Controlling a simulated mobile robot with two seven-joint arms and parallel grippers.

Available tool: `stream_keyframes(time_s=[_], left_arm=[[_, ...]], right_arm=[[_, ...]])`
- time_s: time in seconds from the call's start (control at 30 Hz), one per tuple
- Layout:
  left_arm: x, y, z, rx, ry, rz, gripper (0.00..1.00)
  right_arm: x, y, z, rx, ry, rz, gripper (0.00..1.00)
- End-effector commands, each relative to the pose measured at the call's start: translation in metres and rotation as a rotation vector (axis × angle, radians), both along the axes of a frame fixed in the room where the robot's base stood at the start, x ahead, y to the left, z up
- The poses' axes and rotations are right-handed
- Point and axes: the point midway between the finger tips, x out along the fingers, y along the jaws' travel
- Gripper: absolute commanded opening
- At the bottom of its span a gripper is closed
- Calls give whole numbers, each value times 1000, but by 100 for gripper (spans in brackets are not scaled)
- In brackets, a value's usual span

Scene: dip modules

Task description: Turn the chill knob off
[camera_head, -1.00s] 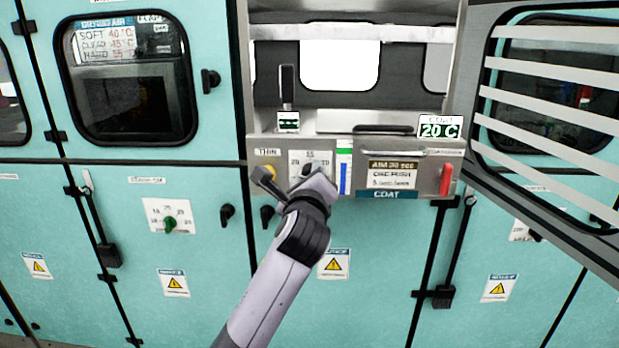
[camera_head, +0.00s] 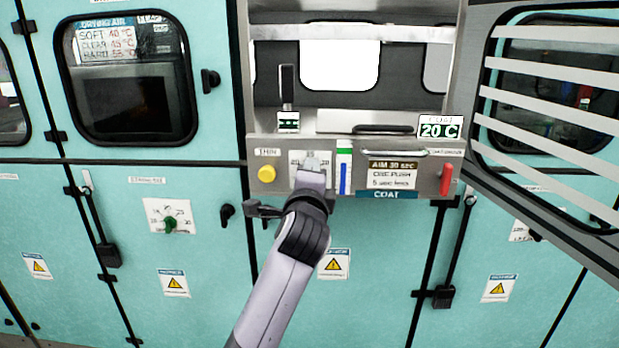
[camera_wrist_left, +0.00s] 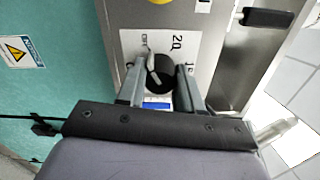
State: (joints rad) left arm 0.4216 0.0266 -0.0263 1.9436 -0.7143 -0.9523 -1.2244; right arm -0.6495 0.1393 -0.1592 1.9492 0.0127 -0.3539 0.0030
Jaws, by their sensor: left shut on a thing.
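A round black knob (camera_wrist_left: 160,72) with a light pointer sits on a white dial plate in the left wrist view. The plate carries an OFF mark and numbers, and the pointer lies roughly towards OFF. My left gripper (camera_wrist_left: 160,88) has one finger on each side of the knob and is shut on it. In the head view the dial plate (camera_head: 296,172) is on the metal panel, and my left wrist largely hides the knob and fingers. My right gripper is not in view.
A yellow button (camera_head: 267,174) is left of the dial. A blue level gauge (camera_head: 344,175) is right of it, then a label and a red handle (camera_head: 446,179). Above, a display (camera_head: 440,131) reads 20 C. Teal cabinet doors surround the panel.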

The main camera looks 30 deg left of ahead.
Motion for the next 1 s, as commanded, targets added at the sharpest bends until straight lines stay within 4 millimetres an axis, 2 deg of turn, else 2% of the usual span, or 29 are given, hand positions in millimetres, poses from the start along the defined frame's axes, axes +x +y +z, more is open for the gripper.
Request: stream_keyframes(time_s=[0.53,0.57,0.6,0.63,1.0], left_arm=[[0,-1,-1,-26,-12,-2,5],[0,-1,-1,-26,-12,-2,42],[0,-1,-1,-26,-12,-2,55],[0,-1,-1,-26,-12,-2,61],[-3,-3,-1,-23,-13,-1,61]], right_arm=[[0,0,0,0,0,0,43],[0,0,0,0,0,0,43],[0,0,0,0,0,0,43],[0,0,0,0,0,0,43],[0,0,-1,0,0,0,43]])
